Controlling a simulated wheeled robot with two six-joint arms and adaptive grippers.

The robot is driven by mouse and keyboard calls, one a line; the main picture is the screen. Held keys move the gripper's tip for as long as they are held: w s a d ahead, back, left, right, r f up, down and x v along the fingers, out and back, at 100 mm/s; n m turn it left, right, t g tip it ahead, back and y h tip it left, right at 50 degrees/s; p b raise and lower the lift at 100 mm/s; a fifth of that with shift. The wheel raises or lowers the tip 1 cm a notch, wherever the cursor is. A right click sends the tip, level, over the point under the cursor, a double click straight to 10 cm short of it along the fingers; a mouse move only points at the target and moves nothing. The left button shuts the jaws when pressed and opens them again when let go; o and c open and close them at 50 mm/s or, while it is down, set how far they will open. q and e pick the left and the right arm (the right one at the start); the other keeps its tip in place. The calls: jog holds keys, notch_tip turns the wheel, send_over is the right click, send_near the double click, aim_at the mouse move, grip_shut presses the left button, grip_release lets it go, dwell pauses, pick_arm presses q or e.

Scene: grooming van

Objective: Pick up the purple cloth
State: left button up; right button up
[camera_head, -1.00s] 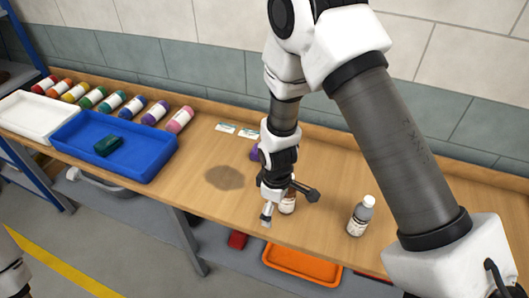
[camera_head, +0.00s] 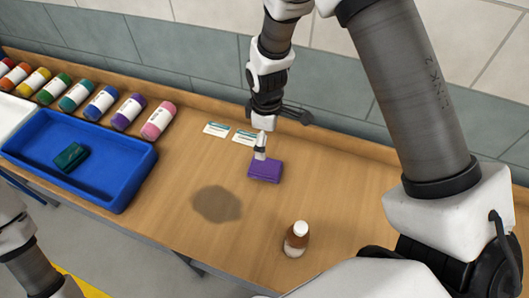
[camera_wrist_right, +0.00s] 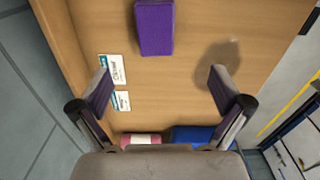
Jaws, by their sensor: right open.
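The purple cloth (camera_head: 265,171) is a folded block lying flat on the wooden bench, in front of two small cards. My right gripper (camera_head: 284,138) is open and empty, pointing down just behind and above the cloth. One finger overlaps the cloth's back edge in the head view; I cannot tell if it touches. In the right wrist view the cloth (camera_wrist_right: 154,27) lies at the top, beyond the open fingertips (camera_wrist_right: 160,84) and roughly between their lines. My left arm shows at the lower left of the head view, but its gripper is out of frame.
A blue tray (camera_head: 120,192) with a green block (camera_head: 70,157) and several coloured bottles are farther left. The wall (camera_head: 200,60) stands close behind.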

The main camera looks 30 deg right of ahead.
aim_at(269, 167)
notch_tip(269, 167, down, 6)
jog(key=b, duration=0.5)
jog(key=shift+s+a+r, duration=0.1)
jog(key=shift+f+b, duration=0.4)
jog(key=shift+b, duration=0.05)
jog(key=f+p, duration=0.1)
jog(key=f, duration=0.1)
jog(key=f+p, duration=0.1)
jog(key=f, duration=0.2)
jog(key=d+f+p, duration=0.1)
jog(key=f, duration=0.1)
jog(key=shift+d+f, duration=0.1)
jog(key=shift+f, duration=0.35)
pick_arm(q)
notch_tip(269, 167, down, 4)
jog(key=shift+w+r, duration=0.1)
jog(key=shift+w, duration=0.05)
pick_arm(e)
jog(key=c, duration=1.2)
